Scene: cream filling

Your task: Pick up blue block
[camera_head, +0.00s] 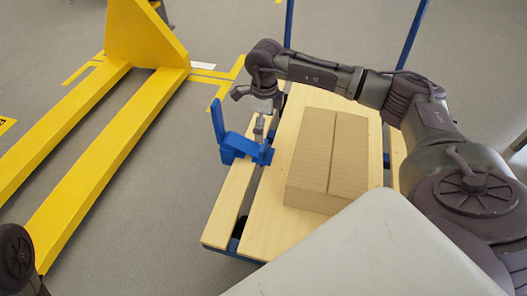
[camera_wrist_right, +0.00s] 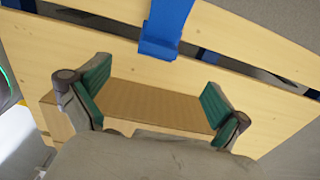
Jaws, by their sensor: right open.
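The blue block (camera_head: 245,147) lies at the left edge of the wooden cart, with an upright blue piece (camera_head: 217,121) at its left end. I cannot tell whether the two are one part. In the right wrist view, blue (camera_wrist_right: 160,42) shows at the top centre, beyond the fingertips. My right gripper (camera_head: 260,126) is close above the block's right part; in the wrist view its green-padded fingers (camera_wrist_right: 157,98) are spread wide, with no blue between them. The gripper partly hides the block in the head view. My left gripper is out of view.
A cardboard box (camera_head: 330,160) sits on the slatted wooden cart (camera_head: 228,205) right of the block. Blue posts (camera_head: 411,35) rise at the cart's far end. A yellow pallet jack (camera_head: 100,140) stands on the left, with grey floor (camera_head: 175,185) free between.

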